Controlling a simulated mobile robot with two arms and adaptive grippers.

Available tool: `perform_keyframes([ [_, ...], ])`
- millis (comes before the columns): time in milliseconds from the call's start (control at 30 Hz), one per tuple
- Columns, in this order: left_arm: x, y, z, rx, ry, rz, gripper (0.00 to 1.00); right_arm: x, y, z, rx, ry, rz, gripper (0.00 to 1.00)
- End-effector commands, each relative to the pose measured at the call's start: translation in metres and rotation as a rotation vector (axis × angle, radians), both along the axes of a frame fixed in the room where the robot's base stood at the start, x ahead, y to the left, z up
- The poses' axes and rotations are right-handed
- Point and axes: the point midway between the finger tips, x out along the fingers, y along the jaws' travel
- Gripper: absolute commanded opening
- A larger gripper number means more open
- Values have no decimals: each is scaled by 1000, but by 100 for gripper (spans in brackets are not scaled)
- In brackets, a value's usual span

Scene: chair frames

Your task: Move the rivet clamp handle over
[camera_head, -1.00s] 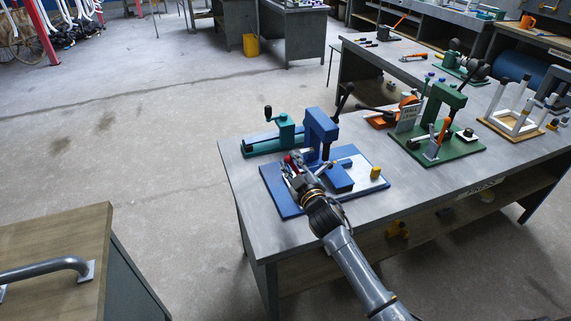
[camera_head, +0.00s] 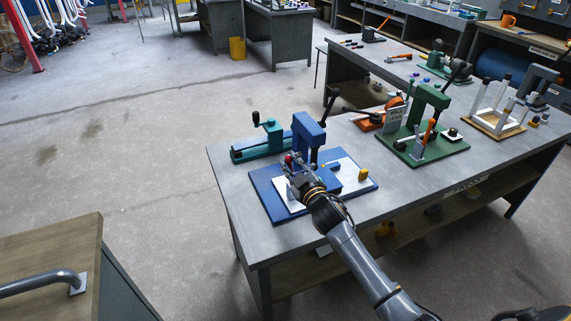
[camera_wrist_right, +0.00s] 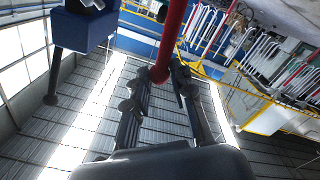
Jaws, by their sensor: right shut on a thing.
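The blue rivet clamp (camera_head: 309,132) stands on a blue base plate (camera_head: 262,190) on the grey bench. Its red handle (camera_head: 288,158) shows as a small red tip at my right gripper (camera_head: 291,165). The right gripper is shut on this handle, left of the blue upright. In the right wrist view the red handle (camera_wrist_right: 172,38) comes down from the top and ends between the fingers of my right gripper (camera_wrist_right: 160,76). A blue block of the clamp (camera_wrist_right: 84,27) is at upper left there. My arm hides part of the base. My left gripper is not in view.
A teal tool (camera_head: 262,146) stands behind the clamp. A green press (camera_head: 430,104), an orange tool (camera_head: 378,117) and a white frame (camera_head: 497,108) stand to the right. A yellow knob (camera_head: 363,174) is on the base. The bench's left front (camera_head: 247,236) is bare.

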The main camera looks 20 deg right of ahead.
Motion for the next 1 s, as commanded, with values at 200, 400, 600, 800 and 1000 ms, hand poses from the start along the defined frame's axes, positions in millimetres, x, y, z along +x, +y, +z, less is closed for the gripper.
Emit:
perform_keyframes([
  [200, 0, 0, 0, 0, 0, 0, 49, 0, -3, 0, -4, 0, -4, 6],
  [400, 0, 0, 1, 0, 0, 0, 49, 0, -6, 1, -5, 0, -4, 6],
  [600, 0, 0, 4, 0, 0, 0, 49, 1, -16, 2, -6, 0, -4, 7],
  [800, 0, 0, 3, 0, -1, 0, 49, 1, -17, 1, -5, 0, -4, 7],
  [1000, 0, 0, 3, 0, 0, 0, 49, 1, -17, 1, -4, 0, -4, 51],
])
